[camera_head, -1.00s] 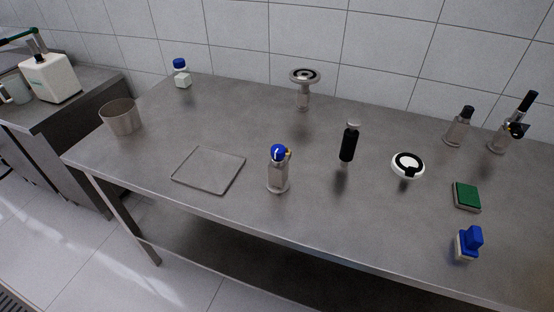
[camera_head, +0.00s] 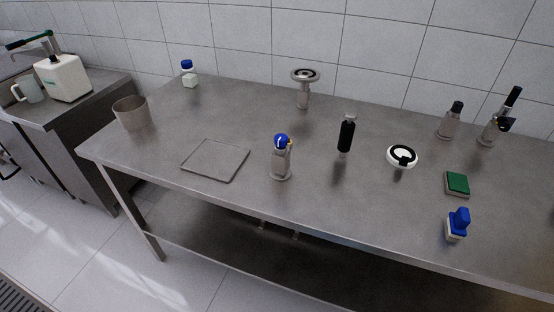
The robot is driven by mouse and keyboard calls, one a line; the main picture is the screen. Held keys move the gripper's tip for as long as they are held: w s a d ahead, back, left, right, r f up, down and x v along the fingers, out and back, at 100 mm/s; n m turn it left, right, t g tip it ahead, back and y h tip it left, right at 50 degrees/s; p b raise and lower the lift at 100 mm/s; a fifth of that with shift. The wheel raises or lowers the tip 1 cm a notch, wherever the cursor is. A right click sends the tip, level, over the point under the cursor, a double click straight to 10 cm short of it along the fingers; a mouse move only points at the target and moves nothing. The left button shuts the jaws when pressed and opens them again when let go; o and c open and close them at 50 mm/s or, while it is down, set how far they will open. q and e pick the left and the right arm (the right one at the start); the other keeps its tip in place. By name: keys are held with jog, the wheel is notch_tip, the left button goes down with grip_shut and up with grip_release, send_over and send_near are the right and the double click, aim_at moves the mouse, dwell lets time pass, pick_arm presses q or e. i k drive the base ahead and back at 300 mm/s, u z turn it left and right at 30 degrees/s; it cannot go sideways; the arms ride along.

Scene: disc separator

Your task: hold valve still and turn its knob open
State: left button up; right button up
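A small metal valve (camera_head: 281,165) stands upright on the steel table, near the middle of its front edge. A blue knob (camera_head: 281,141) sits on its top, with a small yellowish part at its right side. I cannot tell from here how far the knob is turned. Nothing touches the valve. Neither of my grippers is in view.
On the steel table (camera_head: 240,112), a flat tray (camera_head: 215,161) lies left of the valve, with a cup (camera_head: 131,113) beyond it. To the right are a black cylinder (camera_head: 346,135), a white ring-shaped piece (camera_head: 402,157), a green block (camera_head: 457,184) and a blue-topped item (camera_head: 458,225).

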aim_at(280, 140)
jog(key=k, duration=0.95)
jog(key=u, duration=0.8)
jog(key=i, duration=1.55)
jog(key=z, duration=0.8)
